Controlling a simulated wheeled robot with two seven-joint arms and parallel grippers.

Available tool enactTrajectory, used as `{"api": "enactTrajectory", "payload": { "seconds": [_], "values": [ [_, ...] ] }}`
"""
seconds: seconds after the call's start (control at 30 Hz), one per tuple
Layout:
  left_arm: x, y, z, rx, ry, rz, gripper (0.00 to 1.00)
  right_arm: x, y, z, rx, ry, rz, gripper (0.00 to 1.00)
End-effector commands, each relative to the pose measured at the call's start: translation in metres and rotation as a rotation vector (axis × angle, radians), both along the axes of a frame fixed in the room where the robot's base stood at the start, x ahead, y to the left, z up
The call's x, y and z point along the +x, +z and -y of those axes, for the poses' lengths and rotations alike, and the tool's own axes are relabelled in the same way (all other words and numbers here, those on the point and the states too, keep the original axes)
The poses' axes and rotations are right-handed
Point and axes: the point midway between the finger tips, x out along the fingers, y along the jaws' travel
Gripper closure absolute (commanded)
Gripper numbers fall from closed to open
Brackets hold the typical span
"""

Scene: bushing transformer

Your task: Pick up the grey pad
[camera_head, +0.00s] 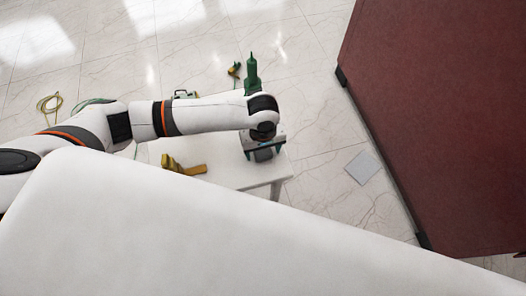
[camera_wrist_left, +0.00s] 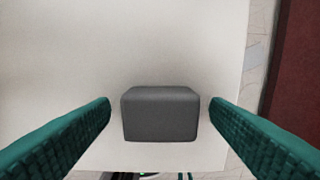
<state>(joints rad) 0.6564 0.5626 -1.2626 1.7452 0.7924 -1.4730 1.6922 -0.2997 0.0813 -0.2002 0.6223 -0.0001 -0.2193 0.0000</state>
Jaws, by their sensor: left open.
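The grey pad (camera_wrist_left: 160,115) is a dark grey block with rounded edges. It sits on the white table (camera_wrist_left: 170,40) near the table's edge. In the left wrist view my left gripper (camera_wrist_left: 160,112) is open, with one green ribbed finger on each side of the pad and a gap on both sides. In the head view the left arm reaches over the table (camera_head: 225,178), and my left gripper (camera_head: 263,148) is at its right end, with the pad (camera_head: 264,155) partly hidden beneath it. The right gripper is not in view.
A yellow tool (camera_head: 184,166) lies on the table to the left. A green bottle-shaped object (camera_head: 252,75) stands behind the arm. A large dark red panel (camera_head: 450,110) stands to the right, with a flat grey square (camera_head: 362,167) on the floor. A white surface fills the foreground.

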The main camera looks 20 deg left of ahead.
Motion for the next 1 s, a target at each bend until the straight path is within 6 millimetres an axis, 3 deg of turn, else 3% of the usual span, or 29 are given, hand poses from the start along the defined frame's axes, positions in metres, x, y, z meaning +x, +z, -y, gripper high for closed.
{"api": "enactTrajectory", "payload": {
  "seconds": [0.07,0.37,0.67,1.0],
  "values": [
    [0.0,0.0,0.0,0.0,0.0,0.0,0.29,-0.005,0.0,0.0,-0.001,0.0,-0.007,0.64],
    [0.0,0.0,0.0,-0.001,0.0,-0.001,0.77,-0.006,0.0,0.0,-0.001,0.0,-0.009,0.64],
    [0.0,0.005,0.0,-0.001,0.0,0.0,0.77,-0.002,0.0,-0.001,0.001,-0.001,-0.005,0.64],
    [0.001,0.068,0.001,-0.004,0.0,0.001,0.77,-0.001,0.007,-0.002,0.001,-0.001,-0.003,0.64]
  ]
}}
